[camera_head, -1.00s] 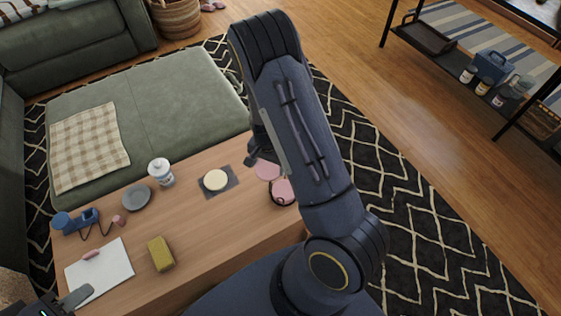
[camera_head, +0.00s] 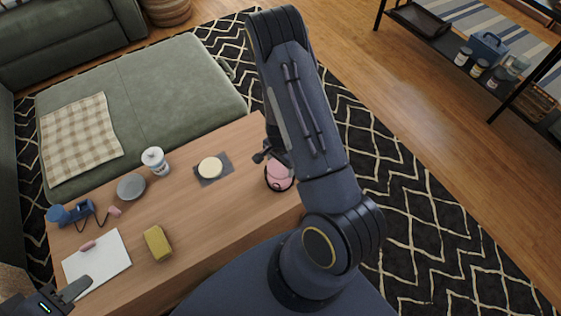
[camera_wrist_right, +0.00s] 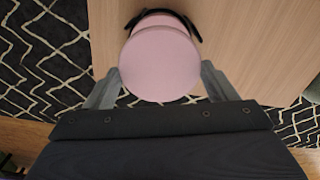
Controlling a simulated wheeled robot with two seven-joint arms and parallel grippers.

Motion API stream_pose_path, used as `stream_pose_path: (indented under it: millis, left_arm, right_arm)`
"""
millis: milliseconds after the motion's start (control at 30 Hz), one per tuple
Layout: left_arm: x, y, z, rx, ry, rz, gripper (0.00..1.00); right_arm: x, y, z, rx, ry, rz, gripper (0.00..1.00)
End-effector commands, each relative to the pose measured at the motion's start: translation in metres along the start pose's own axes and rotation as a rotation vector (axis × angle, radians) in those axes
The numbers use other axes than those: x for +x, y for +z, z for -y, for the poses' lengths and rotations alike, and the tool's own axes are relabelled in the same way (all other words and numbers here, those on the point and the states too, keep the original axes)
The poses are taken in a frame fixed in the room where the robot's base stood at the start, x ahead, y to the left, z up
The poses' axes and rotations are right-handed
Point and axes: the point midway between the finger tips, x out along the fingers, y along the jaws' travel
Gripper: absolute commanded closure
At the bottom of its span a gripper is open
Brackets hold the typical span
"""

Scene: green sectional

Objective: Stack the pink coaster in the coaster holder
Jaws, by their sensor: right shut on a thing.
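The pink coaster (camera_wrist_right: 160,66) is round and sits between the two fingers of my right gripper (camera_wrist_right: 160,74), which is shut on it. In the head view the pink coaster (camera_head: 282,168) overlaps the far part of the coaster holder (camera_head: 268,186), a dark holder with pink inside it. In the right wrist view the holder's black rim (camera_wrist_right: 194,24) and another pink disc show just behind the held coaster. I cannot tell whether the held coaster touches the holder. My left gripper (camera_head: 72,290) is over the table's near left corner; its jaw opening is unclear.
The wooden table (camera_head: 215,225) also carries a cream disc (camera_head: 210,167) on a dark square, a white jar (camera_head: 155,161), a grey plate (camera_head: 131,187), a yellow sponge (camera_head: 157,243) and white paper (camera_head: 105,265). The green sectional (camera_head: 185,85) borders its far side.

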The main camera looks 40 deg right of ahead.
Motion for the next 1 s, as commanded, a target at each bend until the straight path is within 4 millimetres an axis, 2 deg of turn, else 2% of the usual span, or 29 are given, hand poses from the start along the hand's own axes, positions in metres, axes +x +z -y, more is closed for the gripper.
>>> stream_pose_path:
  millis: [100,500,933,967,1000]
  left_arm:
    - [0.009,0.005,0.004,0.0,0.0,0.0,0.64]
    - [0.031,0.016,0.014,0.0,0.0,0.0,0.64]
    - [0.034,0.017,0.016,0.0,0.0,0.0,0.64]
    - [0.034,0.017,0.016,0.0,0.0,0.0,0.64]
    - [0.034,0.017,0.016,0.0,0.0,0.0,0.64]
  right_arm:
    - [0.013,0.0,0.0,0.0,0.0,0.0,0.46]
    - [0.043,0.0,0.0,0.0,0.0,0.001,0.46]
    - [0.049,0.001,0.0,-0.001,0.001,0.001,0.46]
    - [0.049,0.001,0.0,-0.001,0.001,0.001,0.19]
    - [0.049,0.001,0.0,-0.001,0.002,0.001,0.14]
